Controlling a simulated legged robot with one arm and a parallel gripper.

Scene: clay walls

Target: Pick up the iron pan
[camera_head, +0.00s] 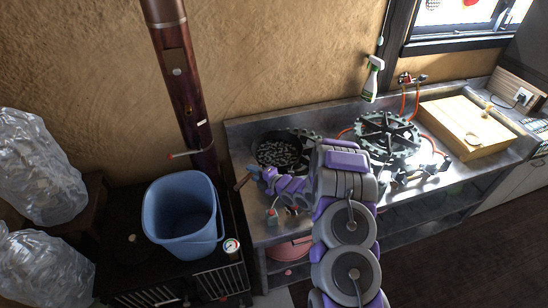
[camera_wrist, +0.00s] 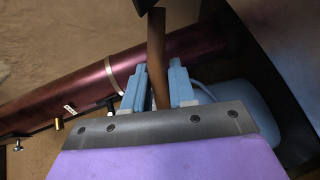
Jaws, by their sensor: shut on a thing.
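The iron pan (camera_head: 268,153) is dark and round and sits at the left end of the metal counter, at the left burner. Its wooden handle (camera_head: 242,182) points left and toward me. My gripper (camera_head: 256,173) is at this handle. In the wrist view, the light blue fingers of my gripper (camera_wrist: 158,82) stand on both sides of the brown handle (camera_wrist: 157,45) and are shut on it. A dark piece at the top edge of that view joins the handle; the rest of the pan is out of that view. My arm partly hides the pan's right side in the head view.
A blue bucket (camera_head: 181,222) stands on a black stove left of the counter, below a dark red pipe (camera_head: 180,80). A right burner (camera_head: 387,135), a wooden board (camera_head: 465,125) and a hanging spray bottle (camera_head: 371,80) are to the right.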

